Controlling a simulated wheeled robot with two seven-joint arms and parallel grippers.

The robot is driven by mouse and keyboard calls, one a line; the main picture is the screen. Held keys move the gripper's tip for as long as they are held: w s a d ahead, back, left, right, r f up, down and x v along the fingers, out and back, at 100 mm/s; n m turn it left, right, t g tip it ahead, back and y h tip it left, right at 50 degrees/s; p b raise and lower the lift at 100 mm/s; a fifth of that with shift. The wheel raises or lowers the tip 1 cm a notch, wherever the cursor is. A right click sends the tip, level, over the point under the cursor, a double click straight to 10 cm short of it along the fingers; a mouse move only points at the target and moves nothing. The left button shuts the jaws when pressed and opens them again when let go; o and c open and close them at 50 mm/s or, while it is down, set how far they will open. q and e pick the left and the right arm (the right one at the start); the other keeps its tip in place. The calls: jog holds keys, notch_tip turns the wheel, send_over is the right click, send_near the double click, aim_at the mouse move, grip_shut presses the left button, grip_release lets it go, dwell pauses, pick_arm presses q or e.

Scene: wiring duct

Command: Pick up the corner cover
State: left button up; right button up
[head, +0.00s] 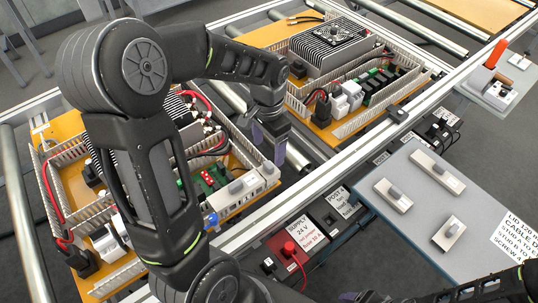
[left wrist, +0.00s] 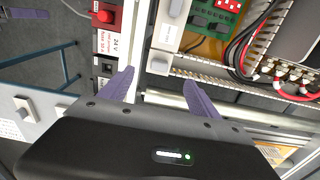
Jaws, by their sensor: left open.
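Several pale grey covers with raised grey knobs are in view; I cannot tell for sure which is the corner cover. In the head view, one knobbed cover (head: 244,188) sits on the right edge of the left panel, with a smaller knobbed piece (head: 268,171) at its end. In the left wrist view, this long cover (left wrist: 168,30) and the end piece (left wrist: 159,66) lie ahead of the fingers. My left gripper (head: 268,148) points down above that end; it also shows in the left wrist view (left wrist: 158,78). Its purple fingers are apart and empty. My right gripper is not visible.
A grey-blue board (head: 405,228) at the right holds three more knobbed covers (head: 393,195). The right panel (head: 345,75) carries ducts and a finned unit. Open gaps separate the frame rails.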

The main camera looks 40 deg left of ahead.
aim_at(268, 164)
pick_arm(q)
jog(key=shift+s+d+r, duration=0.1)
jog(key=shift+s, duration=0.05)
jog(key=shift+f, duration=1.35)
jog(key=shift+f, duration=0.1)
jog(key=shift+f+p, duration=0.35)
jog(key=shift+p, duration=0.05)
notch_tip(268, 164, down, 4)
jog(key=shift+f+p, duration=0.2)
jog(key=shift+p, duration=0.25)
jog(key=shift+c, duration=0.5)
